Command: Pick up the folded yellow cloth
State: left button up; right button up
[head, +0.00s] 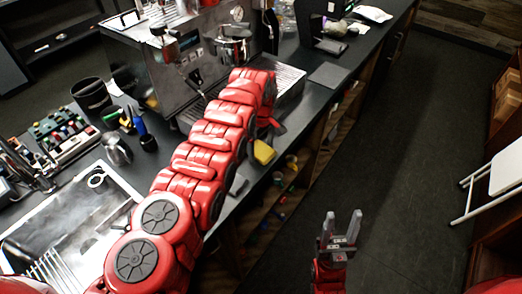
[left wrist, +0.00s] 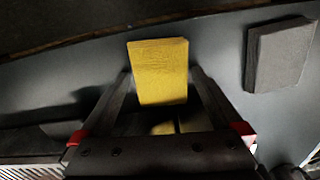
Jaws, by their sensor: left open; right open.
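The folded yellow cloth (head: 263,152) lies on the dark counter near its front edge, beside the espresso machine. In the left wrist view the cloth (left wrist: 158,65) is a yellow block between the tips of my left gripper (left wrist: 161,78). The left gripper's fingers are open, one on each side of the cloth; I cannot tell whether they touch it. In the head view this gripper is mostly hidden by my red arm, just above the cloth. My right gripper (head: 342,224) is open and empty over the floor, away from the counter.
A grey block (left wrist: 280,54) lies to the right of the cloth in the left wrist view. The espresso machine (head: 180,75) stands behind my left arm. Open shelves (head: 290,170) are under the counter. A white folding stool (head: 500,175) stands right; the floor between is clear.

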pick_arm(q)
jog(key=shift+c, duration=0.3)
jog(key=c, duration=1)
jog(key=shift+w+r, duration=0.1)
jog(key=shift+c, duration=0.2)
